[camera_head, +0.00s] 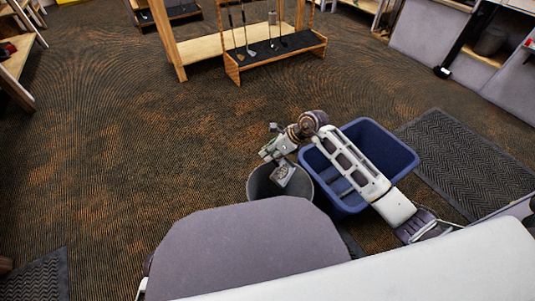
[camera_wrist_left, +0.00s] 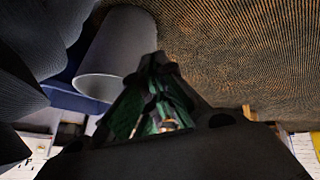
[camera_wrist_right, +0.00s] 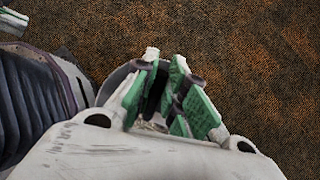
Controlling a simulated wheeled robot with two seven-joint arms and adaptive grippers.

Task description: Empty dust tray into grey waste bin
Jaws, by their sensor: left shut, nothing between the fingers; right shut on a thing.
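The grey waste bin (camera_head: 319,194) stands on the carpet, partly hidden behind a grey padded surface. It also shows in the left wrist view (camera_wrist_left: 112,45). My right gripper (camera_head: 275,163) is over the bin's mouth, pointing down. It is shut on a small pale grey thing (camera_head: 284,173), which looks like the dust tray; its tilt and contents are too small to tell. In the right wrist view the right fingers (camera_wrist_right: 165,85) are close together, and the tray is mostly hidden. My left gripper (camera_wrist_left: 157,65) is shut and empty, seen only in the left wrist view, with the bin beyond it.
A blue bin (camera_head: 392,150) stands right beside the grey bin, under my right arm. A wooden rack (camera_head: 232,68) with golf clubs stands at the back. A dark mat (camera_head: 470,150) lies at right. A grey padded surface (camera_head: 245,250) fills the front. Open carpet lies left.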

